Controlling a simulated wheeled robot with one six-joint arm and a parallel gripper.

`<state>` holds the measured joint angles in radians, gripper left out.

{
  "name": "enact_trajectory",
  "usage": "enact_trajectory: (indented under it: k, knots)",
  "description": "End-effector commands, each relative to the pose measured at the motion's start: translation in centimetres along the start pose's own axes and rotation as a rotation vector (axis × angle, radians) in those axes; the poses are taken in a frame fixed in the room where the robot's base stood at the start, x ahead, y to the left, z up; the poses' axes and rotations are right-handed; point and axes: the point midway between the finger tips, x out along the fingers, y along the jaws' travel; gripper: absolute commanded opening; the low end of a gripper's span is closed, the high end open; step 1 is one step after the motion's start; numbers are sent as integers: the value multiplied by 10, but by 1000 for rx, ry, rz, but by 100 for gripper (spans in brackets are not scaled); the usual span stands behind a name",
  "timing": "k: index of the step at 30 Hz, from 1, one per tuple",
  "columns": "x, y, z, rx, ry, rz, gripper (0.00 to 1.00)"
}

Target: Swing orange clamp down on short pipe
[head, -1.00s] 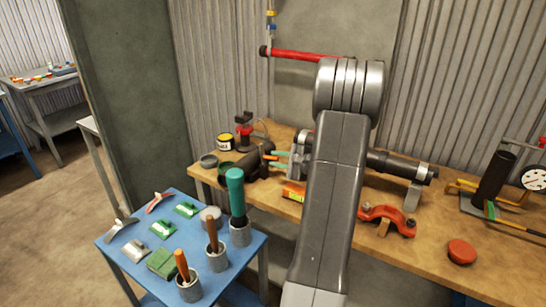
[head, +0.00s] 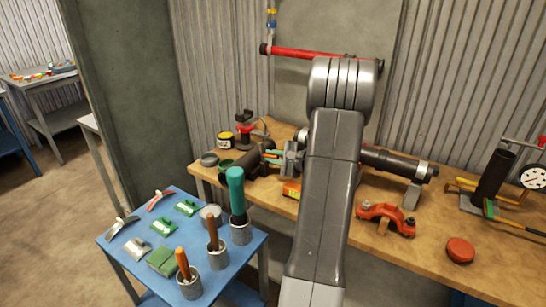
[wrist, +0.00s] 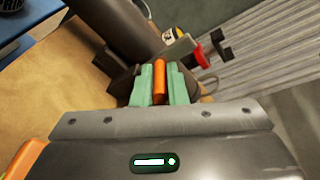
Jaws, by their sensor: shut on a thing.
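My gripper (wrist: 160,88) has green fingers shut on an upright orange bar (wrist: 159,68), which appears to be the handle of the orange clamp. In the head view my gripper (head: 274,157) reaches left, its tips beside the short dark pipe (head: 247,162) at the bench's left end. In the wrist view the short pipe (wrist: 112,28) runs diagonally just beyond the fingers, with a darker part close behind the bar. The rest of the clamp is hidden behind the fingers, so I cannot tell its exact angle.
A long dark pipe (head: 395,163) lies on supports behind my arm. A red-orange arched piece (head: 386,216) and a red disc (head: 460,250) are on the wooden bench (head: 425,232). A blue cart (head: 232,262) with tools stands in front left. A yellow-labelled tin (head: 225,139) is at the back.

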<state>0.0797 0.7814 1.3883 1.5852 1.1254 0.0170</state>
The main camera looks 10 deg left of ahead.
Motion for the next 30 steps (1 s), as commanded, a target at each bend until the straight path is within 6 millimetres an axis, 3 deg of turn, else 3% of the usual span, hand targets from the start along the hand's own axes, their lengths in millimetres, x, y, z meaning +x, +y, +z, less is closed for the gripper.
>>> enact_trajectory:
  k: [17,30]
  knots:
    - [8,-19,14,-28,199,301,0]
    - [16,-20,16,-51,372,558,0]
